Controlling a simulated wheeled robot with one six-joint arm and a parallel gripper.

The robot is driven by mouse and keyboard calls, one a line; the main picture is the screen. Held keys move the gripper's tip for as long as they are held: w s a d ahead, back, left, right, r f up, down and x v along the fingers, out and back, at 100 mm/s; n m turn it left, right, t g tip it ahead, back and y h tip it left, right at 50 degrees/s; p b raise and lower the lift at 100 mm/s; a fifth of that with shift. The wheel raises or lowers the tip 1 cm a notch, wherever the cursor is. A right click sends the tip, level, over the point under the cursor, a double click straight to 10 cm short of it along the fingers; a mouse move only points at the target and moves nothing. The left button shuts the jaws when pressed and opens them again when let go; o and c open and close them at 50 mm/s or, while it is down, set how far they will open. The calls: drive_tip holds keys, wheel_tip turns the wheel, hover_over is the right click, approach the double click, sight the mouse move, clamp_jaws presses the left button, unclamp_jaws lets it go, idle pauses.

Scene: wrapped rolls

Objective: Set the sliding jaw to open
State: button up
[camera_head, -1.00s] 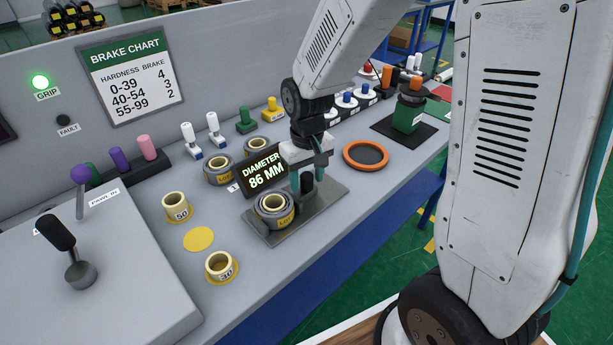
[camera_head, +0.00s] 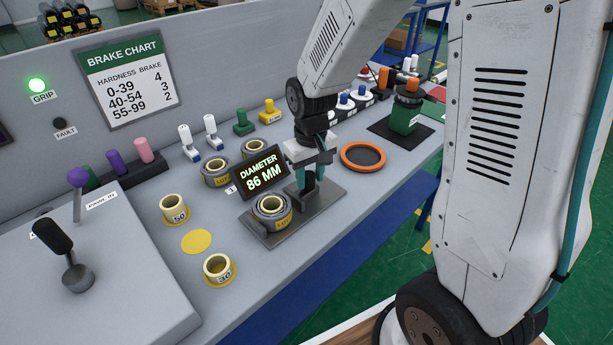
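The measuring gauge's grey base plate (camera_head: 322,203) lies on the bench, with a wrapped roll (camera_head: 272,212) at its left end. A short black upright post (camera_head: 309,184), which looks like the sliding jaw, stands on the plate right of the roll. My gripper (camera_head: 312,178) points down over this post, its teal fingers apart. The fingers partly hide the post, and I cannot tell whether they touch it. The display (camera_head: 260,172) behind reads "DIAMETER 86 MM".
Yellow cores marked 50 (camera_head: 174,209) and 30 (camera_head: 218,269) stand at left. An orange-rimmed dish (camera_head: 363,156) is close right of my gripper. A console with levers (camera_head: 110,265) fills the lower left.

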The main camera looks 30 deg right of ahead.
sight(311, 173)
drive_tip(key=shift+o, duration=0.9)
drive_tip(key=shift+d, duration=0.15)
drive_tip(key=shift+a+r, duration=0.2)
drive_tip(key=shift+r, duration=0.15)
wheel_tip(311, 173, up, 7)
drive_tip(key=shift+d+r, duration=0.1)
drive_tip(key=s+r, duration=0.5)
drive_tip(key=s, duration=0.6)
drive_tip(key=s+d+r+m+t, duration=0.1)
drive_tip(key=s+r, duration=0.5)
drive_tip(key=s, duration=0.5)
drive_tip(key=shift+s, duration=0.35)
